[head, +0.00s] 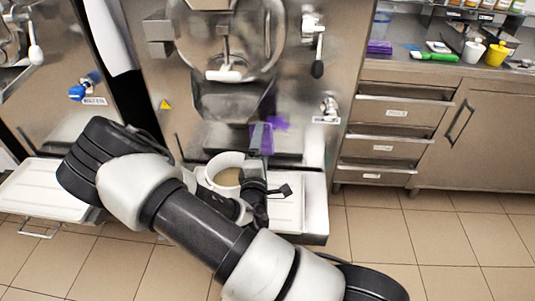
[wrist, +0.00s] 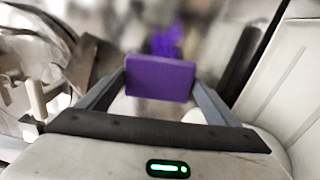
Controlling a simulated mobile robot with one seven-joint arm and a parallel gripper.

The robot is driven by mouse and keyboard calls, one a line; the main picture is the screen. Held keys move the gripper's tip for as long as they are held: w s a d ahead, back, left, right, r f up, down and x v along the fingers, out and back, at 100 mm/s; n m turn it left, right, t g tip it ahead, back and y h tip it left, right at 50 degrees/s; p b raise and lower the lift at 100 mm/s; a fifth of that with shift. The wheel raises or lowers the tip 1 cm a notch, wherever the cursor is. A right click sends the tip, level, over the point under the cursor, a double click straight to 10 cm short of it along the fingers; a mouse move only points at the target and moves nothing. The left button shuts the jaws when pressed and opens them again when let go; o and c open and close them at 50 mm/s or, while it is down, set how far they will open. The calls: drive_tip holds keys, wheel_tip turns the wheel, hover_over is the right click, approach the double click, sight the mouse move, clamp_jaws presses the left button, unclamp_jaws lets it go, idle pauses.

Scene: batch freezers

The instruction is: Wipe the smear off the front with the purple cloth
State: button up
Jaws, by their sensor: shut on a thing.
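My gripper (head: 259,154) is shut on the purple cloth (head: 261,138), a folded block held upright in front of the steel machine front (head: 305,110). In the wrist view the cloth (wrist: 160,78) sits between the two grey fingers (wrist: 160,88). A purple smear (head: 281,123) shows on the machine front, just above and right of the cloth. In the wrist view the smear (wrist: 167,42) is blurred beyond the cloth's top edge. Whether the cloth touches the front cannot be told. The cloth may hide part of the smear.
A white pot (head: 228,177) with beige contents stands below the spout, close beside my gripper. A white drip tray (head: 288,212) lies under my gripper. Drawers (head: 392,113) stand further right.

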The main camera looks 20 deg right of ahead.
drive_tip(key=shift+x, duration=2.8)
drive_tip(key=shift+x, duration=0.9)
drive_tip(key=shift+d, duration=0.1)
drive_tip(key=shift+s+d+b, duration=0.15)
drive_tip(key=shift+s+d, duration=0.25)
drive_tip(key=shift+d, duration=0.4)
drive_tip(key=shift+s+d+b, duration=0.15)
drive_tip(key=shift+s+d, duration=0.25)
drive_tip(key=shift+d, duration=0.35)
drive_tip(key=shift+s+d, duration=0.3)
drive_tip(key=shift+d, duration=0.6)
drive_tip(key=shift+s+d, duration=0.3)
drive_tip(key=shift+d, duration=0.55)
drive_tip(key=shift+s+d+b, duration=0.2)
drive_tip(key=shift+s+d, duration=0.15)
drive_tip(key=shift+d, duration=0.45)
drive_tip(key=shift+s+d+b, duration=0.15)
drive_tip(key=shift+s+d, duration=0.2)
drive_tip(key=shift+d, duration=0.4)
drive_tip(key=shift+w, duration=0.1)
drive_tip(key=w+a, duration=0.4)
drive_tip(key=a, duration=0.6)
drive_tip(key=shift+b, duration=0.35)
drive_tip(key=shift+w, duration=0.1)
